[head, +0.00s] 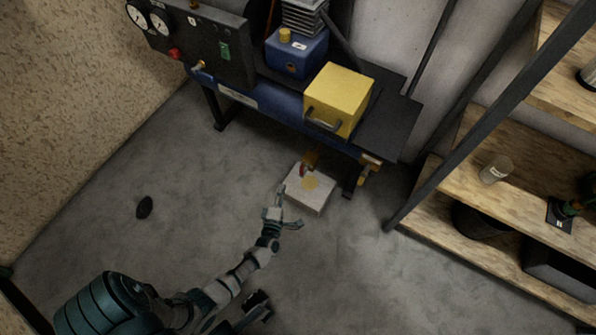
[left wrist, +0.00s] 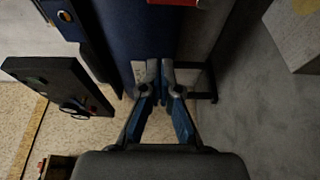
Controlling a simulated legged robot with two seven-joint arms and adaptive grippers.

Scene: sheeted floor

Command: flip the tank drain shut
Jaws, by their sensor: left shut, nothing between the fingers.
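The drain (head: 308,163) is a small brass-coloured valve with a red lever, low under the bench's front edge in the head view. It hangs just above a pale block (head: 296,190) with a yellow stain on top. The lever's exact angle is too small to tell. My left gripper (head: 281,190) is at the block's left side, below and left of the drain, apart from the lever. In the left wrist view its fingertips (left wrist: 160,66) are together and empty, in front of the blue tank (left wrist: 136,30).
A yellow box (head: 342,95) with a handle and a gauge panel (head: 195,42) are on the bench. A bench leg (head: 354,178) stands right of the drain. Wooden shelves (head: 470,215) stand at the right. A dark oval object (head: 145,207) lies left on the otherwise open floor.

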